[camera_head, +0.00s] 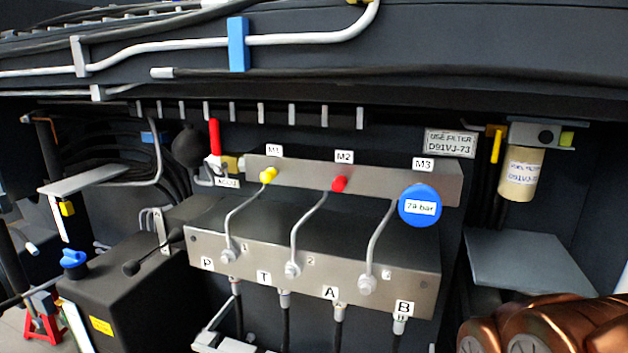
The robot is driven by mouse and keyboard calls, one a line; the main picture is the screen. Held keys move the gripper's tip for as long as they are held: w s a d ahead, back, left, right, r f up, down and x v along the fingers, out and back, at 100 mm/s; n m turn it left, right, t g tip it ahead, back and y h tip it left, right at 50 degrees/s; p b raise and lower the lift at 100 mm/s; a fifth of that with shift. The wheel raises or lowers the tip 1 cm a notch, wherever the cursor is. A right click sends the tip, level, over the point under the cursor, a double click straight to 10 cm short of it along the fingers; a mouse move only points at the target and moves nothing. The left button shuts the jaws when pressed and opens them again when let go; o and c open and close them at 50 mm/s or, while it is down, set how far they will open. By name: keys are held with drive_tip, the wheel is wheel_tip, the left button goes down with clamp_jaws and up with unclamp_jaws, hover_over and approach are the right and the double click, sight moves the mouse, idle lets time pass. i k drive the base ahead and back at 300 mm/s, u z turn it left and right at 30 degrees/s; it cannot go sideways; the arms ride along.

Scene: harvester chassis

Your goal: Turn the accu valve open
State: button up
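A valve with an upright red lever (214,137) and a yellow body (231,164) stands at the left end of the grey gauge bar. A small white label (228,182) below it seems to read ACCU, but it is too small to be sure. The lever points up. My gripper is not seen in this view, so its place relative to the lever does not show.
The grey bar (310,174) carries a yellow cap (268,175), a red cap (339,184) and a blue gauge (420,205) reading about 79 bar. Curved pipes run to the manifold (300,262) below. A yellow-handled valve (496,144) and filter (521,172) are at right.

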sight(213, 123)
drive_tip(key=z, duration=0.15)
drive_tip(key=i, duration=0.45)
drive_tip(key=u, duration=2.1)
